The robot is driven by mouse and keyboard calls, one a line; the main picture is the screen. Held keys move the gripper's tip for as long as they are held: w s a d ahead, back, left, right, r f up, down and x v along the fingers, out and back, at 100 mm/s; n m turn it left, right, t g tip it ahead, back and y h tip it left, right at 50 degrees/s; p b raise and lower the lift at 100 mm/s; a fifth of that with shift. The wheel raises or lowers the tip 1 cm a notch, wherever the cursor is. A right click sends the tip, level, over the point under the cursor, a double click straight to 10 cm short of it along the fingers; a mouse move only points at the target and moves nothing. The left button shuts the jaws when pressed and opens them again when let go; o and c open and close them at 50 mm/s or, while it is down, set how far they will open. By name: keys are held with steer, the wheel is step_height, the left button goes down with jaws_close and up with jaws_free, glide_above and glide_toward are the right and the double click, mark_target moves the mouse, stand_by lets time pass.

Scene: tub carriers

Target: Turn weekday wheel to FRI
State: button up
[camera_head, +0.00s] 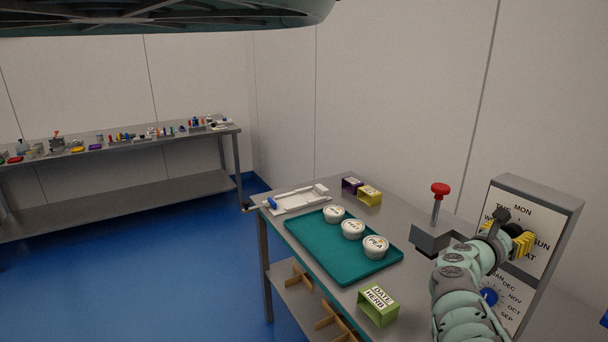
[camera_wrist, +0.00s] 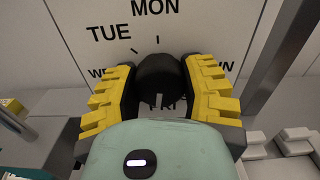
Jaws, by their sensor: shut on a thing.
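The weekday wheel is a black knob (camera_wrist: 159,80) on a pale upright panel (camera_head: 547,219) at the right of the head view. In the wrist view MON is above the knob, TUE at upper left, and other day names are partly covered. A pale mark on the knob faces down, towards partly hidden letters below it. My gripper (camera_wrist: 160,86) has yellow ribbed fingers, one on each side of the knob, and is shut on it. In the head view my gripper (camera_head: 509,233) is at the panel and covers part of the lettering.
Below is a month dial with a blue knob (camera_head: 489,297). A red-topped post (camera_head: 439,190) stands left of my arm. The table holds a teal tray (camera_head: 318,258) with white tubs (camera_head: 352,229), a green box (camera_head: 378,306) and a white tray (camera_head: 296,203). Another bench (camera_head: 110,207) stands far left.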

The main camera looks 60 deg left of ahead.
steer(key=shift+f+n, duration=0.1)
steer(key=shift+n, duration=0.7)
steer(key=o, duration=1.2)
steer(key=s+a, duration=0.1)
steer(key=s, duration=1.1)
